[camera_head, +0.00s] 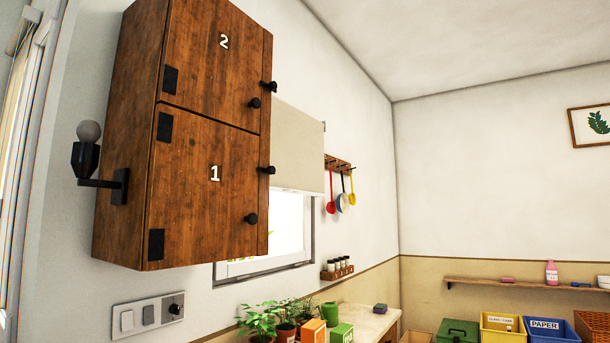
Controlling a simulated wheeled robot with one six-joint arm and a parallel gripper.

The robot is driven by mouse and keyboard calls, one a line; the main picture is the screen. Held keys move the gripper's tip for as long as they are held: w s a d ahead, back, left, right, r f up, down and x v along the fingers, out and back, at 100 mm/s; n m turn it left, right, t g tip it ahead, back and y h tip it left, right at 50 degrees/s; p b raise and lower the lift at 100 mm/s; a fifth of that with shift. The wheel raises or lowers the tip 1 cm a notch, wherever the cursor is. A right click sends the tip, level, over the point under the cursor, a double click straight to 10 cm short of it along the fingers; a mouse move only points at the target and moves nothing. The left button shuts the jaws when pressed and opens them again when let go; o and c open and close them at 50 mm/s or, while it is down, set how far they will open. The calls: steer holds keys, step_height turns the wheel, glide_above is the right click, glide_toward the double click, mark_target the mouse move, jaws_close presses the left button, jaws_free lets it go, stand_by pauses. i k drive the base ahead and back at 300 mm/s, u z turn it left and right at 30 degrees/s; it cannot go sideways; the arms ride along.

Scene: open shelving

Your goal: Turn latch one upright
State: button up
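The wooden wall cabinet (130,190) hangs at the upper left, with a lower door marked 1 (195,205) and an upper door marked 2 (205,60). Both doors look closed. The small dark latch beside door 1 (267,170) sits on the right edge strip and appears to lie sideways, not upright. A similar latch beside door 2 (269,86) also looks sideways. Each door has a round dark knob, on door 1 (252,219) and on door 2 (255,103). My gripper is not in view.
A lamp (89,150) sticks out left of the cabinet. A switch panel (147,314), potted plants (259,322) and small boxes (314,331) are below. A window with a blind (299,147) and hanging utensils (341,195) are to the right. The space before the doors looks clear.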

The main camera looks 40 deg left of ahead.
mark_target(271, 170)
steer(key=u, duration=0.25)
steer(key=i, duration=0.8)
steer(key=u, duration=0.45)
